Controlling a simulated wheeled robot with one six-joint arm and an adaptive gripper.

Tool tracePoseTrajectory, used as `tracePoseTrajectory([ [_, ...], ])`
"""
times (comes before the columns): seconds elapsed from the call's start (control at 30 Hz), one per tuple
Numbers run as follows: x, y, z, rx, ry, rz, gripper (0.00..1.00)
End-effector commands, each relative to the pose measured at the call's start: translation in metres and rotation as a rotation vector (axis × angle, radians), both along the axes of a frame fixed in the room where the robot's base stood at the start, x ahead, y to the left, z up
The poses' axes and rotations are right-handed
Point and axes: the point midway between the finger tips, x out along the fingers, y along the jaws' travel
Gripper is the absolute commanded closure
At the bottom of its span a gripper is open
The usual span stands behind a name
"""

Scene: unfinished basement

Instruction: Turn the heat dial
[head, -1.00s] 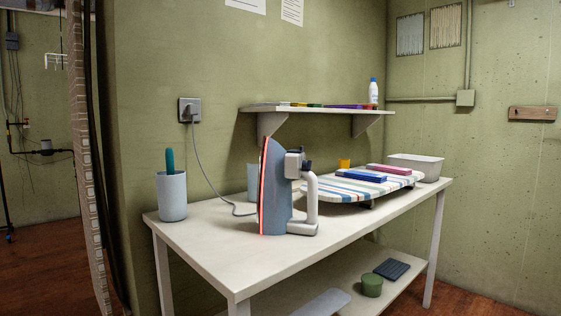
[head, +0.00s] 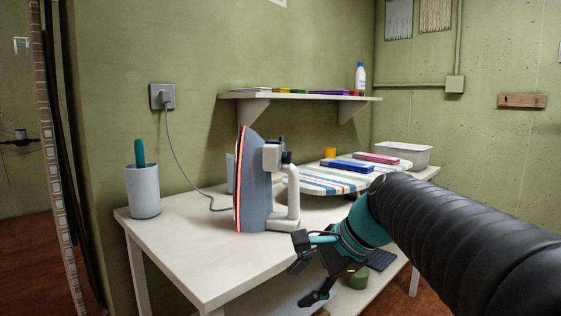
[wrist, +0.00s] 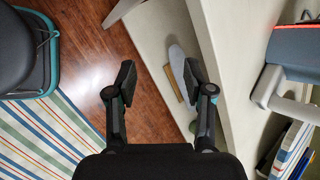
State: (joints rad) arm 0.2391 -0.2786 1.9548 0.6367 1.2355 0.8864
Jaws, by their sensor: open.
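A blue-grey iron (head: 258,190) with a red-edged soleplate stands on its heel on the white table (head: 180,250). Its light grey handle (head: 293,195) faces right. A small dark knob (head: 287,157), which may be the heat dial, sits on the grey block at its upper right; I cannot read any marking. My gripper (head: 304,281) is open and empty, low in front of the table's near edge, below and right of the iron. In the wrist view my gripper's spread fingers (wrist: 159,80) have nothing between them, and part of the iron (wrist: 298,50) shows at the upper right edge.
A grey cup (head: 143,192) stands at the table's left. A striped ironing board (head: 325,182) with folded items lies behind the iron. A cord runs from the iron to a wall socket (head: 162,96). A shelf (head: 300,97) hangs above. A striped rug (wrist: 45,140) lies on the floor.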

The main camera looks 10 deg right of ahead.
Motion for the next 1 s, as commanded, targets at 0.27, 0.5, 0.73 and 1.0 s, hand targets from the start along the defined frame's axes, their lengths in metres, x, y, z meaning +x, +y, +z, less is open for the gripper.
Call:
tracePoseTrajectory([
  [0.27,0.107,-0.036,0.084,0.606,0.31,-0.395,0.48],
  [0.5,0.172,-0.102,0.145,1.067,0.608,-0.546,0.48],
  [0.73,0.192,-0.153,0.175,1.299,0.806,-0.55,0.48],
  [1.0,0.199,-0.154,0.181,1.346,0.859,-0.541,0.48],
])
